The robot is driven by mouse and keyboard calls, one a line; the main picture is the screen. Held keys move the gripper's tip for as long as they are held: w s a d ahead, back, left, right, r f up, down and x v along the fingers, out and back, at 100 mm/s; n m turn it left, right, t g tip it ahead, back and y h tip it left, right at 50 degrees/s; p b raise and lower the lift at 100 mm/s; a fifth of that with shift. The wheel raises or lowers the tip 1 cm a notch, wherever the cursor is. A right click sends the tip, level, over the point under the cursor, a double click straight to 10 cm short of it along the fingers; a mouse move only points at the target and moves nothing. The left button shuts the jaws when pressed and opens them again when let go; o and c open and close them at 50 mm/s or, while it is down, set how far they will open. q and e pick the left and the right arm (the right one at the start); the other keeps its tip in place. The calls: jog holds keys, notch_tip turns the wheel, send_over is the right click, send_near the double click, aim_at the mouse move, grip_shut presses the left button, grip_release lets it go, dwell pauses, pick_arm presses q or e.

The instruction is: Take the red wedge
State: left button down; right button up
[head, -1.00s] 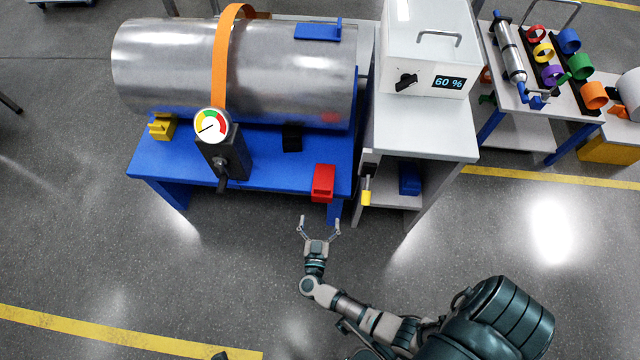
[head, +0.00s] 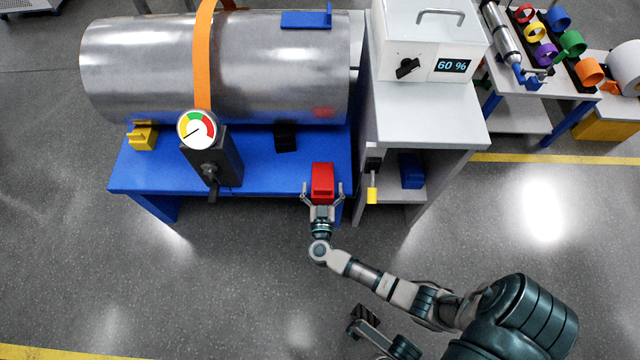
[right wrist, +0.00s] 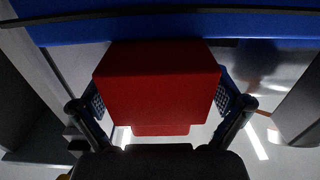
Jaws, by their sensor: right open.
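The red wedge (head: 322,178) sits at the front edge of the blue bench (head: 260,183), near its right end. My right gripper (head: 322,188) is open, with one finger on each side of the wedge's near end. In the right wrist view the red wedge (right wrist: 155,85) fills the middle between the two pads of the right gripper (right wrist: 160,100). Whether the pads touch it I cannot tell.
A large metal cylinder (head: 140,65) with an orange strap lies on the bench. A gauge (head: 197,130), a yellow block (head: 142,136) and a black block (head: 286,138) are beside it. A white cabinet (head: 435,120) with a padlock (head: 372,190) stands close on the right.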

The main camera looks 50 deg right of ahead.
jog(key=c, duration=1.3)
jog(key=shift+c, duration=0.7)
jog(key=shift+r, duration=0.15)
